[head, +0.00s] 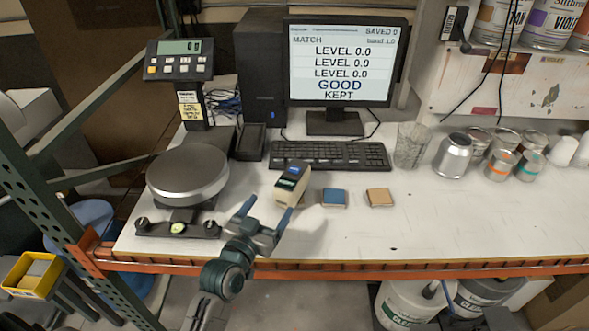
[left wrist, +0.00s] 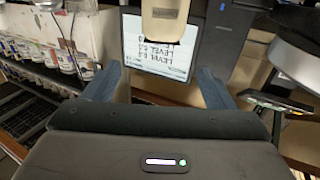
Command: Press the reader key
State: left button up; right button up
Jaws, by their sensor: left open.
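The reader (head: 291,184) is a small beige handheld block with a dark top and a small lit display. It stands on the white bench in front of the keyboard. In the left wrist view its beige body (left wrist: 165,22) shows at the top middle, cut off by the frame edge. Its key cannot be made out clearly. My left gripper (head: 266,211) is open and empty, just in front of the reader, with its fingers pointing toward it. In the left wrist view its two blue fingers (left wrist: 160,86) are spread wide with nothing between them. My right gripper is not in view.
A blue sample (head: 334,197) and a tan sample (head: 380,197) lie right of the reader. A round scale (head: 188,172) stands left. The monitor (head: 340,60) reads LEVEL 0.0, GOOD, KEPT, SAVED 0. A glass beaker (head: 411,145) and several cans are at right. The right front bench is clear.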

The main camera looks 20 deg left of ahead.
pick_arm(q)
grip_shut()
dwell(1.6)
